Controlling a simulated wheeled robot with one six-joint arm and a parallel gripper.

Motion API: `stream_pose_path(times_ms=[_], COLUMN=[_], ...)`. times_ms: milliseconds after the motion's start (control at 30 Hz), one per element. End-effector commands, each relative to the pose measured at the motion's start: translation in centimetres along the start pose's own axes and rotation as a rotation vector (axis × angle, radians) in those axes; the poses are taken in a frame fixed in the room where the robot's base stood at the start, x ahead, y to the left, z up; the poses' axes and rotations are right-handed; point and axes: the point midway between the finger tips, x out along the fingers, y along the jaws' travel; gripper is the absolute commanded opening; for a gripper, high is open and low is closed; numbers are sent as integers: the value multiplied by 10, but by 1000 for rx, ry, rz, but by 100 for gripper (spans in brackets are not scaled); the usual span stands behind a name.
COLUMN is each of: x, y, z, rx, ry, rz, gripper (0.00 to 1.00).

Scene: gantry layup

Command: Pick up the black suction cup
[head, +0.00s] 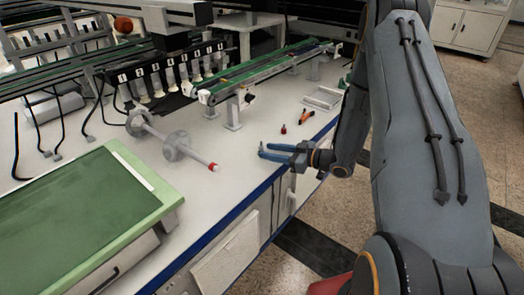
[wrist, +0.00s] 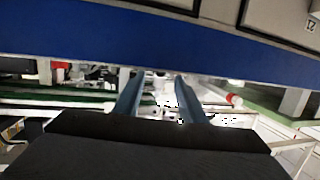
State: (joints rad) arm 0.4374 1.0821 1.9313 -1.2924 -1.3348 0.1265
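I cannot make out a black suction cup for certain in either view. In the head view, a small red and dark piece (head: 283,129) stands on the white bench just beyond my gripper; it is too small to identify. A small dark piece (head: 249,98) lies farther back near the conveyor. My gripper (head: 261,151) has blue fingers and is over the bench's front edge, pointing left. In the wrist view, the fingers of my gripper (wrist: 158,77) are apart with nothing seen between them.
The white bench (head: 225,140) has a blue front edge. An orange-handled tool (head: 306,117) and a pale tray (head: 323,98) lie behind my gripper. A grey roll on a red-tipped shaft (head: 178,146) and a green-topped unit (head: 70,205) stand left. A green conveyor (head: 255,70) runs behind.

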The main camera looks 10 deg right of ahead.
Motion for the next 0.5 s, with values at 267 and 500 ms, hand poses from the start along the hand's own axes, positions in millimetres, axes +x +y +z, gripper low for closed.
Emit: stream_pose_path(times_ms=[267, 500], x=[37, 41], y=[0, 1], z=[-4, -4], rx=[-1, 0], ry=[-1, -1], rz=[0, 3], gripper=[37, 37])
